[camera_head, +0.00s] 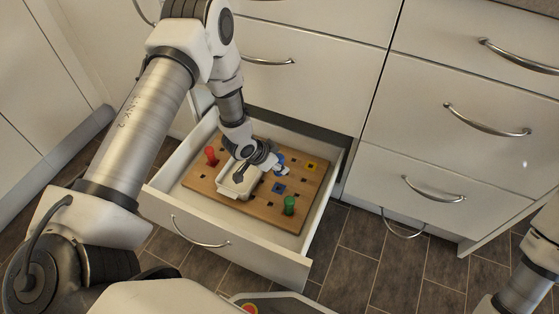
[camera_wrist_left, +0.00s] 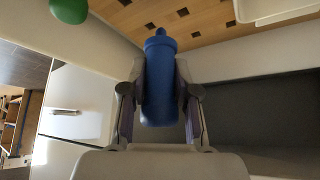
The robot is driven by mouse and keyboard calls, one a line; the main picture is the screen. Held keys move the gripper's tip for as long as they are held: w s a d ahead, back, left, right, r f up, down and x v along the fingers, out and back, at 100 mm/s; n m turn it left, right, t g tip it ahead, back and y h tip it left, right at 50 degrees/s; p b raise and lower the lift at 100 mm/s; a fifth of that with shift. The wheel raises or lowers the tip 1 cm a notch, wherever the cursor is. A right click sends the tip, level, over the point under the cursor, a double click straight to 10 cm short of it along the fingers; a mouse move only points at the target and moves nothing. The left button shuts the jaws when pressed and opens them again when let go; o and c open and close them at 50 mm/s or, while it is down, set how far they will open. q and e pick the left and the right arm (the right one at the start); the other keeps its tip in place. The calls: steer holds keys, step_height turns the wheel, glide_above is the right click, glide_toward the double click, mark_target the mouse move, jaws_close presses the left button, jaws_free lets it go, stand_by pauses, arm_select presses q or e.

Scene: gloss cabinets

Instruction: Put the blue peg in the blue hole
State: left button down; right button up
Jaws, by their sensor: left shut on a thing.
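My left gripper (camera_head: 280,168) is shut on the blue peg (camera_head: 281,158), over the wooden pegboard (camera_head: 255,207) in the open drawer. In the left wrist view the blue peg (camera_wrist_left: 158,85) sits between the two fingers (camera_wrist_left: 160,100), its narrower end toward the board. The blue hole is a dark opening in a blue square (camera_head: 279,188) on the board, a little in front of the gripper. The peg is apart from that hole; its exact height above the board is hard to tell. My right gripper is not in view.
A white box-like container (camera_head: 238,182) is at the board's middle, beside the gripper. A red peg (camera_head: 211,156) stands at the left, a green peg (camera_head: 289,205) at the front right. A yellow square (camera_head: 310,166) is at the back right. Drawer walls (camera_head: 318,215) surround the board.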

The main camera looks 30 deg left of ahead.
arm_select(q)
steer(key=shift+a+f, duration=0.1)
step_height(320, 180, down, 7)
steer(key=b, duration=0.4)
stand_by(0.3)
steer(key=shift+p, duration=0.4)
stand_by(0.7)
steer(key=shift+f+b, duration=0.9)
steer(key=shift+f, duration=0.5)
stand_by(1.5)
steer(key=c, duration=0.8)
jaws_free()
steer(key=shift+r, duration=0.1)
